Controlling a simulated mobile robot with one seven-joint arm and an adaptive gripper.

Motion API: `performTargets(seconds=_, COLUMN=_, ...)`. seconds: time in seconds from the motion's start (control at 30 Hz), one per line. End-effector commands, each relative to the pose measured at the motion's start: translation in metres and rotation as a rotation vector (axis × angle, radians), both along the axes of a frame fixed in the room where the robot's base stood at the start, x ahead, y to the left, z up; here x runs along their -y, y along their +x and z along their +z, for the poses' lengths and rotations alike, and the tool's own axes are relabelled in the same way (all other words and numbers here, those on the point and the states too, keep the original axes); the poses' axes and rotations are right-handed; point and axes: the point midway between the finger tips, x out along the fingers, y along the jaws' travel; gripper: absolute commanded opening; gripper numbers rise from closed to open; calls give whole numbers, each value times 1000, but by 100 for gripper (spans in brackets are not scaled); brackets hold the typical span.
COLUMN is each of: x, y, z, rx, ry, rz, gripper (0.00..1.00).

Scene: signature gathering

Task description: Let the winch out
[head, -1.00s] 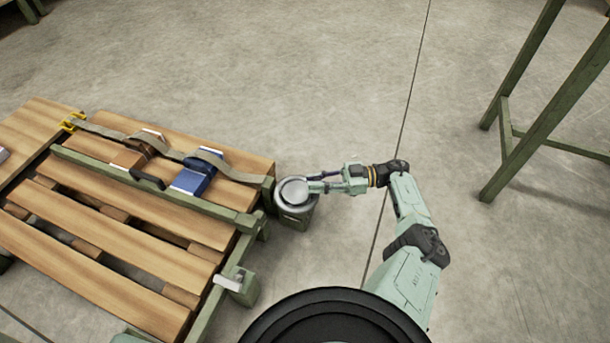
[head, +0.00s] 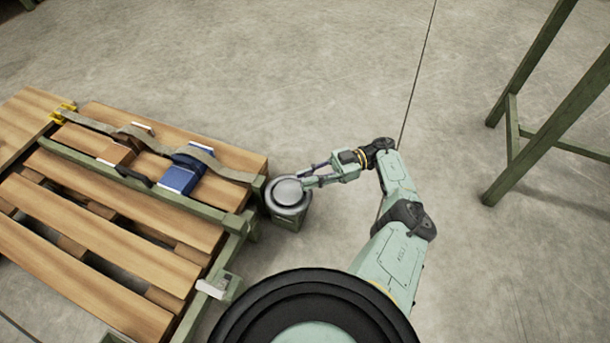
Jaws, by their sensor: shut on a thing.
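The winch (head: 287,193) looks like a grey drum with a round, pale metal top, at the right end of the slatted wooden bench. My gripper (head: 305,182) reaches in from the right and is shut on the winch at the upper right of its round top. The exact part between the fingers is too small to make out. A grey-brown strap (head: 228,171) runs along the far slats toward the winch. It passes over a blue book (head: 181,179) and a brown book (head: 117,153).
The slatted bench (head: 110,229) with green rails fills the left. A yellow fitting (head: 63,111) sits at the strap's far end. A pale block (head: 212,289) sticks out near the bench's front corner. A green frame (head: 530,130) stands at right. The floor between is clear.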

Motion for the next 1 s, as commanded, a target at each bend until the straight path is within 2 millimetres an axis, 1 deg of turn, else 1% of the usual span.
performTargets(seconds=0.33, x=-1, y=0, z=0, rx=2, ry=1, rz=2, gripper=0)
performTargets(seconds=0.37, x=-2, y=0, z=0, rx=2, ry=1, rz=3, gripper=20)
performTargets(seconds=0.6, x=-1, y=0, z=0, rx=1, ry=0, rz=2, gripper=36)
performTargets(seconds=0.7, x=-1, y=0, z=0, rx=1, ry=0, rz=2, gripper=40)
performTargets(seconds=1.0, x=0, y=0, z=2, rx=1, ry=0, rz=2, gripper=40)
